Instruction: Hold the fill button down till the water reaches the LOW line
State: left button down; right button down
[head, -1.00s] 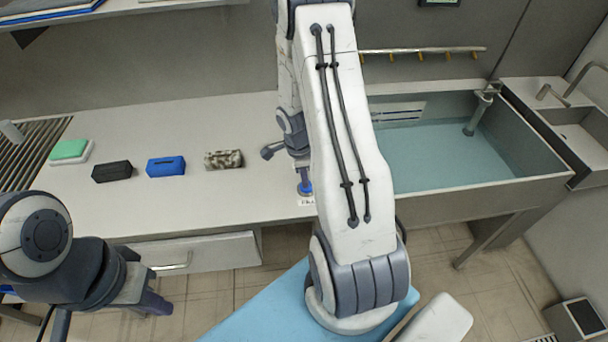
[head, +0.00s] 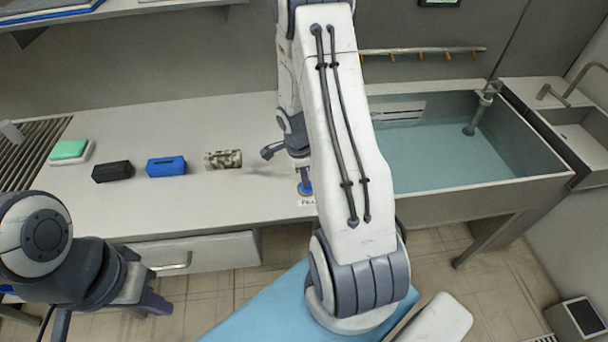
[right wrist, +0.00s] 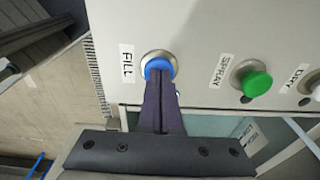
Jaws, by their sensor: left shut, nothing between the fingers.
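The blue fill button (right wrist: 158,68) sits in a metal ring beside a FILL label in the right wrist view. My right gripper (right wrist: 160,82) is shut, and its fingertips are on the button's face. In the head view the blue button (head: 305,188) shows at the counter's front edge, partly hidden by my right arm. The tank (head: 480,187) at the right holds pale blue water (head: 450,155). A marked plate (head: 400,112) is on its back wall; I cannot read its lines, and my arm covers the tank's left part. My left gripper (head: 155,303) is shut and empty at lower left.
A green spray button (right wrist: 257,84) and a white DRY button (right wrist: 316,90) lie right of the fill button. A black block (head: 112,172), a blue block (head: 166,167), a speckled roll (head: 223,160) and a green sponge (head: 69,150) lie on the counter (head: 200,205).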

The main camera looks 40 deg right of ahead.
aim_at(300, 188)
jog(key=shift+s+a+f, duration=0.1)
jog(key=shift+s+f, duration=0.2)
jog(key=shift+f, duration=0.1)
jog(key=r+p, duration=0.2)
jog(key=r, duration=0.3)
jog(key=shift+w+a+r+p, duration=0.1)
jog(key=shift+w+r+p, duration=0.15)
jog(key=shift+w+p, duration=0.15)
notch_tip(300, 188, up, 9)
jog(key=b, duration=0.2)
jog(key=shift+w+a, duration=0.2)
jog(key=shift+a, duration=0.25)
jog(key=shift+r, duration=0.1)
